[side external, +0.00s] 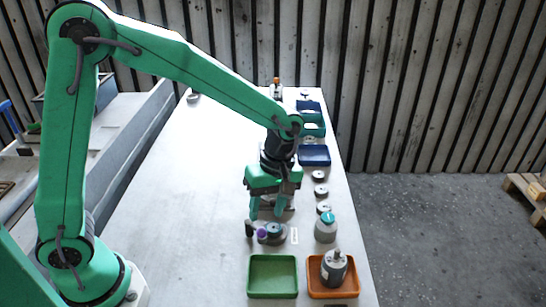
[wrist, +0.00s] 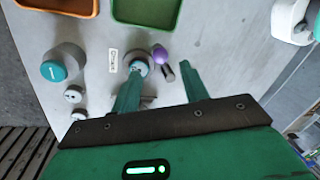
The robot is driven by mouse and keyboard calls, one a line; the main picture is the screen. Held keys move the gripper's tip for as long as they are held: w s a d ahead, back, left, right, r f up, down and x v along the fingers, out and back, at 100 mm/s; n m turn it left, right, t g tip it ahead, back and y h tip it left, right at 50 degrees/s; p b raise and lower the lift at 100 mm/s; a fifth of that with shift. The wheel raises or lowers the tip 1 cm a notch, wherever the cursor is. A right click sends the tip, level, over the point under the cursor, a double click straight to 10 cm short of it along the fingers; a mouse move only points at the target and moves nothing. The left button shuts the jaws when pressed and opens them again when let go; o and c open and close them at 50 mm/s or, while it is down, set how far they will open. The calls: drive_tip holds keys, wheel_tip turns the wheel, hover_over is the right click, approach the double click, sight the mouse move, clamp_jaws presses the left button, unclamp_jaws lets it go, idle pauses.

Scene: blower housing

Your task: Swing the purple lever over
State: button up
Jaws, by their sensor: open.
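The purple lever knob (side external: 262,234) sits at the left of a round grey fixture (side external: 275,230) on the table. In the wrist view the purple knob (wrist: 159,53) is beside the round fixture (wrist: 140,64), just beyond my fingertips. My gripper (side external: 266,213) is above and behind the fixture, pointing down. In the wrist view my gripper (wrist: 160,68) is open, its two green fingers apart, with the knob's direction lying between them. A small dark cylindrical piece (wrist: 168,73) shows near the knob. I cannot tell whether a finger touches anything.
A green tray (side external: 273,275) and an orange tray (side external: 316,280) holding a grey motor-like part (side external: 334,266) stand in front. Small round parts (side external: 321,190) and a blue tray (side external: 314,156) line the right edge.

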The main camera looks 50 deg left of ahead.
sight(262, 229)
drive_tip(key=shift+s+a+f, duration=0.1)
drive_tip(key=shift+s+f, duration=0.1)
drive_tip(key=shift+f, duration=0.75)
drive_tip(key=shift+s+a+f, duration=0.1)
drive_tip(key=shift+s+f, duration=0.05)
drive_tip(key=shift+f, duration=0.85)
drive_tip(key=shift+s+f, duration=0.2)
drive_tip(key=shift+f, duration=0.75)
drive_tip(key=c, duration=1)
